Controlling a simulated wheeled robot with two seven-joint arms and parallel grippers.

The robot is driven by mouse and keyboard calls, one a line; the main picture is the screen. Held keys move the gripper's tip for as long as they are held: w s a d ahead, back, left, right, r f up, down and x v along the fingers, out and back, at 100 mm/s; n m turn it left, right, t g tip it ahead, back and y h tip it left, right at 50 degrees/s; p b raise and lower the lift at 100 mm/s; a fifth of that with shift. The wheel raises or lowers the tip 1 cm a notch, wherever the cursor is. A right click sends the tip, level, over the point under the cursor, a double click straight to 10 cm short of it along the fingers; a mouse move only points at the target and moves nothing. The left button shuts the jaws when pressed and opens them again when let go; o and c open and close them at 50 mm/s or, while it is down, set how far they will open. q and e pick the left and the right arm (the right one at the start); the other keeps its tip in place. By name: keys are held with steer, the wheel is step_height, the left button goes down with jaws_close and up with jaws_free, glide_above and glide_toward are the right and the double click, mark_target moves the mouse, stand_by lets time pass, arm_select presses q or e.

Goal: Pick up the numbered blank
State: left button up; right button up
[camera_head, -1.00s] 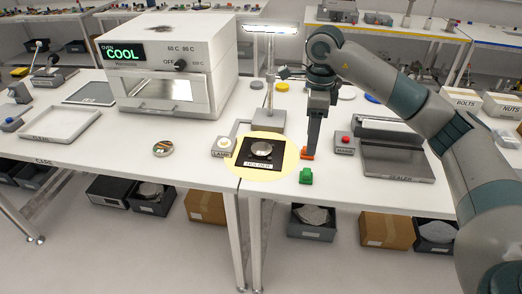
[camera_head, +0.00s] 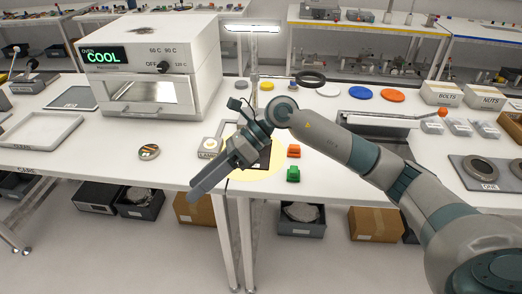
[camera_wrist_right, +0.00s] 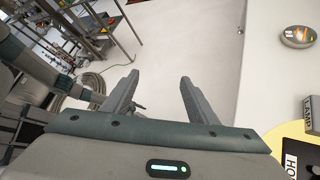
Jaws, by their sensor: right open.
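A small round disc (camera_head: 149,152) with a metal rim and coloured markings lies flat on the white table, left of the lamp switch; any number on it is too small to read. The disc also shows at the upper right of the wrist view (camera_wrist_right: 297,37). My right gripper (camera_head: 196,188) reaches across the holder and points down-left, its fingers near the table's front edge and apart from the disc. In the wrist view the right gripper's fingers (camera_wrist_right: 159,80) are spread with nothing between them. The holder (camera_head: 265,158) is mostly hidden behind my gripper. My left gripper is out of view.
The oven (camera_head: 150,65) reads COOL and stands behind the disc. An empty tray (camera_head: 38,131) is to the left. The table around the disc is clear.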

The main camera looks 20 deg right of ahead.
steer(key=a+r+m+t+y, duration=0.5)
steer(key=r+m+t+y, duration=0.35)
steer(key=r+m, duration=0.25)
steer(key=w+d+f+m+t+h, duration=0.2)
steer(key=d+f+m+t+h, duration=0.5)
steer(key=m, duration=0.6)
steer(key=w+d+f+m+t+h, duration=0.1)
steer(key=d+f+m+t+h, duration=0.45)
steer(key=d+m+h, duration=0.55)
steer(key=s+d+f+m+g+h, duration=0.1)
steer(key=s+f+m+g, duration=0.3)
steer(key=f, duration=0.5)
steer(key=s+d+f+m+g+h, duration=0.1)
steer(key=s+f+m+g+h, duration=0.1)
steer(key=s+f+m+g, duration=0.45)
steer(key=s+a+f+n+g+y, duration=0.1)
steer(key=s+f, duration=0.1)
steer(key=f, duration=1.4)
steer(key=s+a+f+n+g, duration=0.1)
steer(key=s+f, duration=0.1)
steer(key=f, duration=1.5)
steer(key=s+f+m+g, duration=0.2)
steer(key=s+f+g, duration=0.2)
steer(key=s+f, duration=1.8)
steer(key=s, duration=0.2)
steer(key=shift+s+a+y, duration=0.15)
steer(key=shift+s+y, duration=0.2)
